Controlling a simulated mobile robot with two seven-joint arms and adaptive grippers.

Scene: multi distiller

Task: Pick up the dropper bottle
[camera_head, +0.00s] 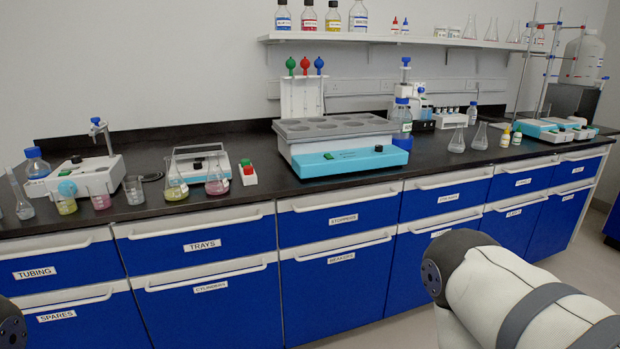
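Two small white bottles with pointed caps stand upright on the dark bench at the right: a yellow-capped dropper bottle (505,138) and a green-capped dropper bottle (517,137). They are close together, at the left of a teal and white device. Two similar small bottles, a red-capped one (395,27) and a blue-capped one (405,27), stand on the wall shelf. All are too small to read labels. Neither of my grippers is in view. Only part of my arm shows at the lower right, and a dark piece of mine at the lower left edge.
The black bench (440,158) runs along the wall above blue drawers. Conical flasks (480,138) stand left of the dropper bottles. The teal and white device (545,130) stands right of them, with metal stands behind. A large multi-well unit (340,140) fills the middle; glassware crowds the left.

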